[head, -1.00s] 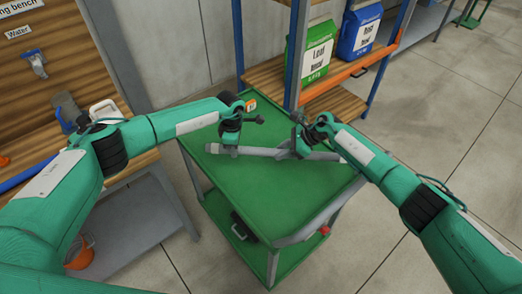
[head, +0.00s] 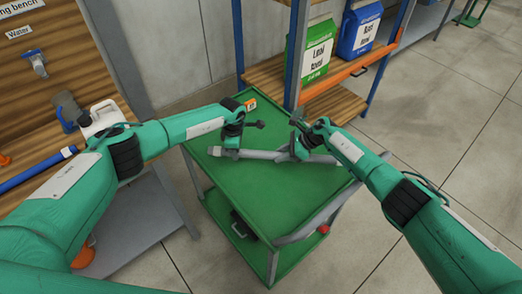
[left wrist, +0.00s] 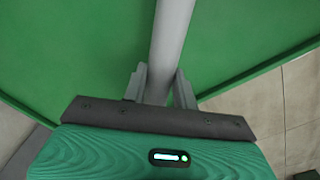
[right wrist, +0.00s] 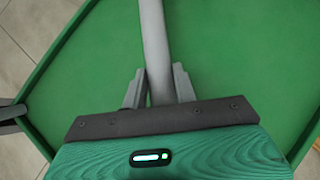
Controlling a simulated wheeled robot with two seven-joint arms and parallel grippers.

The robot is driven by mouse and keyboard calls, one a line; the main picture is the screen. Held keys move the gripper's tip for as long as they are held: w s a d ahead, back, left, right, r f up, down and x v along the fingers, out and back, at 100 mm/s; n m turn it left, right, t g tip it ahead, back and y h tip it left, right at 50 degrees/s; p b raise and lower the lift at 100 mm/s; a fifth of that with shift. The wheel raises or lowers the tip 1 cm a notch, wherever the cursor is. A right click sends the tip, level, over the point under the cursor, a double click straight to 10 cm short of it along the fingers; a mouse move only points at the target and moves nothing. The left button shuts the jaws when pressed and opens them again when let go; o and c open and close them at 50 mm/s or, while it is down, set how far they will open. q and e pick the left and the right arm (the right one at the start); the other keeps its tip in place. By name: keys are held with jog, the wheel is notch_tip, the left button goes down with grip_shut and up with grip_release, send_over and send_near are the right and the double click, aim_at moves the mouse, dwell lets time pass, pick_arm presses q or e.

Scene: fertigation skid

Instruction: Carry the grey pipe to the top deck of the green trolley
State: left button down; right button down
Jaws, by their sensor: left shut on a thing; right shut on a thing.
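The grey pipe (head: 262,154) lies crosswise over the far part of the green trolley's top deck (head: 275,205). I cannot tell whether it touches the deck or is just above it. My left gripper (head: 231,151) is shut around the pipe near its left end. My right gripper (head: 301,149) is shut around it further right. In the left wrist view the pipe (left wrist: 173,40) runs between the jaws with green deck behind. In the right wrist view the pipe (right wrist: 154,40) also sits between the jaws over the deck. The jaws hide short stretches of it.
A shelf rack with a green container (head: 318,47) and a blue container (head: 359,32) stands behind the trolley. A wooden bench with a white jug (head: 102,118) is at left. The trolley's grey handle (head: 308,219) is at the near right. The near deck is clear.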

aim_at(237, 163)
pick_arm(q)
jog(key=shift+f, duration=0.3)
pick_arm(e)
jog(key=shift+w, duration=0.15)
